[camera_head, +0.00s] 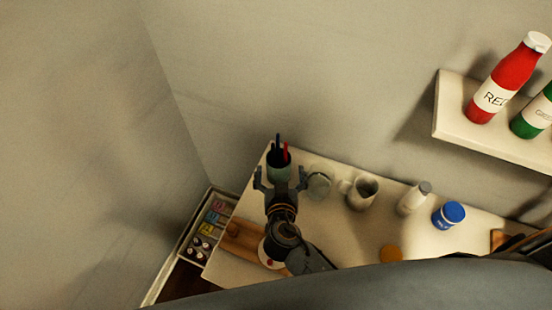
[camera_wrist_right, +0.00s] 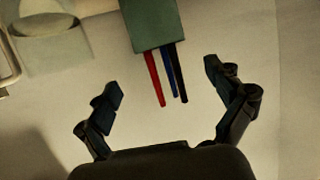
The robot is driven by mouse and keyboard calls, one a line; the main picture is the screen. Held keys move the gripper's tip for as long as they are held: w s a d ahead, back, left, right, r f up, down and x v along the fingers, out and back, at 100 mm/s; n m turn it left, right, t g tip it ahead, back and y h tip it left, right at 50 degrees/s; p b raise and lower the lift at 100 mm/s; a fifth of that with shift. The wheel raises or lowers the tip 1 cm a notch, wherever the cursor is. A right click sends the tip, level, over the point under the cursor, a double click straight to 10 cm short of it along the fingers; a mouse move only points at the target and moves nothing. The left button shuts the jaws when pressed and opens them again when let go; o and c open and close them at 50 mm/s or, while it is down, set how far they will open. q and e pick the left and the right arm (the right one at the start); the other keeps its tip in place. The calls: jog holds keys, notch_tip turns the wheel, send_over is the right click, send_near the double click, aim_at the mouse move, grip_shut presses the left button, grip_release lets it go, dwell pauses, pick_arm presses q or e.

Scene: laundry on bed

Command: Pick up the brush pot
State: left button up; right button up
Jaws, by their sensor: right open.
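The brush pot (camera_head: 279,172) is a grey-green cup at the back left of the table, with dark and red brushes sticking out of its top. In the right wrist view the green pot (camera_wrist_right: 152,24) is cut by the top edge, and its red, blue and black brushes (camera_wrist_right: 166,78) point down the picture between my fingers. My right gripper (camera_head: 280,174) is open, with one finger on either side of the pot in the head view. In the wrist view the gripper (camera_wrist_right: 160,76) shows no finger touching the pot or brushes. My left gripper is out of view.
Right of the pot on the pale table (camera_head: 335,225) stand a clear glass (camera_head: 319,184), a mug (camera_head: 362,191), a white bottle (camera_head: 413,198) and a blue jar (camera_head: 448,214). A box of small bottles (camera_head: 207,228) is at left. A shelf (camera_head: 450,112) holds red and green bottles.

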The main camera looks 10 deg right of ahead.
aim_at(278, 160)
notch_tip(278, 160, down, 4)
jog(key=b, duration=0.3)
jog(key=shift+x, duration=0.9)
jog(key=x, duration=0.1)
jog(key=p+x, duration=0.1)
jog(key=x, duration=0.1)
jog(key=p+x, duration=0.1)
jog(key=shift+w+a, duration=0.2)
jog(key=shift+w, duration=0.2)
jog(key=shift+w+d+f, duration=0.1)
jog(key=shift+w+f, duration=0.2)
jog(key=shift+w, duration=0.1)
jog(key=c, duration=1.2)
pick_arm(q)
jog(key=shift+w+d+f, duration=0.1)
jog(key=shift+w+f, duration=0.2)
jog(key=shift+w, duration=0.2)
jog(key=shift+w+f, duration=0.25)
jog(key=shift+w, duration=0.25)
pick_arm(e)
jog(key=shift+c, duration=0.5)
jog(key=shift+r, duration=0.15)
